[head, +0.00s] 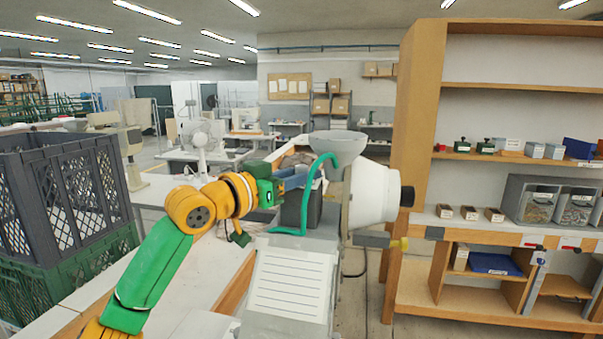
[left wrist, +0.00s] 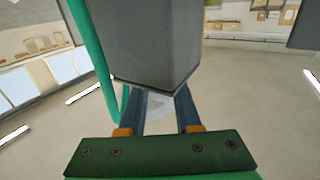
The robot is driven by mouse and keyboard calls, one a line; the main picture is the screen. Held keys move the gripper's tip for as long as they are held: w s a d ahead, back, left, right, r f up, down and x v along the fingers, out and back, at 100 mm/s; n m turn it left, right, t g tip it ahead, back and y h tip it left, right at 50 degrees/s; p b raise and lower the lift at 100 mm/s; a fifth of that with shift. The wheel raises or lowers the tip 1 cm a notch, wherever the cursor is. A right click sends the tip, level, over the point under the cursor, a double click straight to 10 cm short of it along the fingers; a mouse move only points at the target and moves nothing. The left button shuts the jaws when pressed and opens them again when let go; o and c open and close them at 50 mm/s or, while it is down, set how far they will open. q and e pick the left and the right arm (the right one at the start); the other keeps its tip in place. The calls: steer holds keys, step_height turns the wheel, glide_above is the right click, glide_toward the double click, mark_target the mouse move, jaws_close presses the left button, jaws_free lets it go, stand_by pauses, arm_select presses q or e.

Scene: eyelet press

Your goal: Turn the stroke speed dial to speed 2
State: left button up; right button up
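The eyelet press has a pale cone-shaped housing (head: 373,193) with a black end piece (head: 407,196) on its right side. A grey bowl (head: 338,144) sits on top and a green hose (head: 306,200) loops at its left. I cannot make out the speed dial or its marks. My left gripper (head: 292,180) reaches in from the left, beside the hose. In the left wrist view its two blue fingers (left wrist: 163,100) stand apart, with a gap between them. A grey block (left wrist: 150,40) hides their tips, so contact is unclear. My right gripper is out of view.
Dark and green crates (head: 60,195) stand at the left. A sloped pale panel with lines (head: 292,285) lies in front of the press. A wooden shelf unit (head: 415,120) with boxes and bins rises close on the right. The green hose (left wrist: 95,60) runs beside my left fingers.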

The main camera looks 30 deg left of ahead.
arm_select(q)
steer(key=shift+n+y, duration=0.3)
steer(key=shift+y, duration=0.1)
jaws_close()
steer(key=n+y, duration=0.3)
steer(key=y, duration=0.2)
steer(key=shift+d+r+n+t+y, duration=0.1)
steer(key=shift+d+n+t+y, duration=0.05)
steer(key=shift+n+t+y, duration=0.2)
steer(key=n+g+y, duration=0.1)
steer(key=n+y, duration=0.1)
steer(key=y, duration=0.1)
steer(key=n+g+y, duration=0.1)
steer(key=n+y, duration=0.1)
steer(key=y, duration=0.2)
steer(key=shift+n, duration=0.35)
steer(key=n+g+y, duration=0.3)
steer(key=y, duration=0.1)
steer(key=shift+y, duration=0.25)
steer(key=shift+n+g+y, duration=1.7)
steer(key=shift+n+g, duration=0.4)
steer(key=shift+g, duration=0.45)
steer(key=shift+n, duration=0.3)
steer(key=o, duration=0.9)
jaws_free()
steer(key=shift+c, duration=0.2)
steer(key=shift+o, duration=0.5)
steer(key=shift+w+a+g, duration=0.1)
steer(key=shift+a+g, duration=0.1)
steer(key=shift+g, duration=0.2)
